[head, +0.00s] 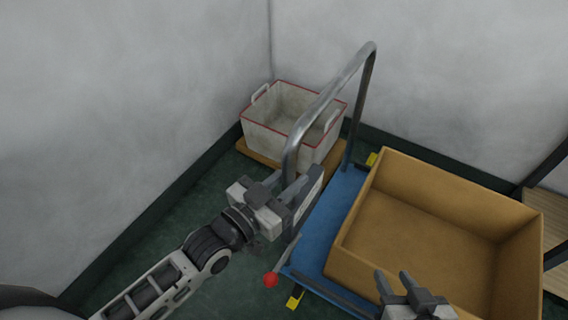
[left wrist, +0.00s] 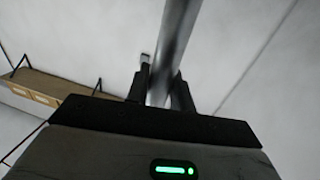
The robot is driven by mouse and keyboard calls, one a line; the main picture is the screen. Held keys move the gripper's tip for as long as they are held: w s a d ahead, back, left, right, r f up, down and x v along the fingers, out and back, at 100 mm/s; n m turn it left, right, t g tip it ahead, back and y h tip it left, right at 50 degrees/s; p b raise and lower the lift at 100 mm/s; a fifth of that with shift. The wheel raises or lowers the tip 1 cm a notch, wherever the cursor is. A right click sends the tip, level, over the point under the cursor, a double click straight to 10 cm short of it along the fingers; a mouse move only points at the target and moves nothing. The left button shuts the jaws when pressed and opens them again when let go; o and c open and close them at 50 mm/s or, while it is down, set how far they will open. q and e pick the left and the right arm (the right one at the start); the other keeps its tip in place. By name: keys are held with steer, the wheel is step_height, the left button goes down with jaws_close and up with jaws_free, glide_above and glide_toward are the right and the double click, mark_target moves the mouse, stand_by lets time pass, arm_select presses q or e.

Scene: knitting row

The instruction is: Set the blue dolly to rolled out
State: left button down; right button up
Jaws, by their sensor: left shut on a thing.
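The blue dolly (head: 330,215) stands on the dark green floor, with a tall grey metal push handle (head: 330,90) rising from its left end. My left gripper (head: 290,180) is shut on the near upright of that handle. In the left wrist view the handle bar (left wrist: 176,50) passes between the fingers of the left gripper (left wrist: 163,85). A large open brown box (head: 420,235) rests on the dolly's deck and hides much of it. My right gripper (head: 394,280) shows at the bottom edge, its two fingers apart and empty, in front of the box.
A white bin (head: 270,132) with a red rim stands on a wooden board (head: 248,148) in the corner behind the handle. A red knob (head: 271,280) sits low beside the dolly's near left corner. Walls close off the left and back. A shelf (head: 545,205) stands at right.

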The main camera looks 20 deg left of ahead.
arm_select(q)
steer(key=shift+s, duration=0.2)
steer(key=shift+f, duration=0.1)
steer(key=shift+s, duration=0.1)
steer(key=c, duration=1.3)
jaws_free()
steer(key=shift+s, duration=0.1)
steer(key=shift+o, duration=0.2)
steer(key=shift+a, duration=0.1)
